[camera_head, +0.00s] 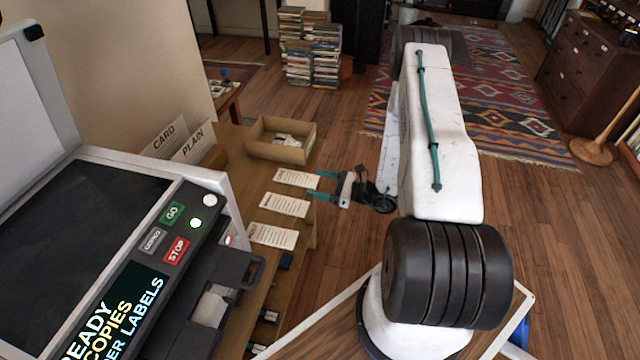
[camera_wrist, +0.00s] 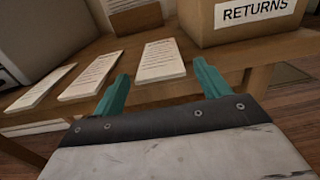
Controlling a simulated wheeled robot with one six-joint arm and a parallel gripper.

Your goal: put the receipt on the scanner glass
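Several things lie on the wooden table: three white printed slips, the far slip (camera_head: 296,179), the middle slip (camera_head: 284,204) and the near slip (camera_head: 272,236). Which one is the receipt I cannot tell. My gripper (camera_head: 315,182) is at the table's right edge, its teal fingers apart and empty. In the wrist view the far slip (camera_wrist: 162,62) lies ahead, between the lines of the fingers; the middle slip (camera_wrist: 90,76) and near slip (camera_wrist: 40,88) lie to its left. The scanner's dark glass (camera_head: 75,240) is bare, with the lid (camera_head: 25,90) raised.
A cardboard box (camera_head: 283,140) stands beyond the slips; its RETURNS label (camera_wrist: 254,10) shows in the wrist view. CARD and PLAIN signs (camera_head: 180,142) stand behind the scanner. The scanner's button panel (camera_head: 175,230) faces the slips. Open wooden floor lies right of the table.

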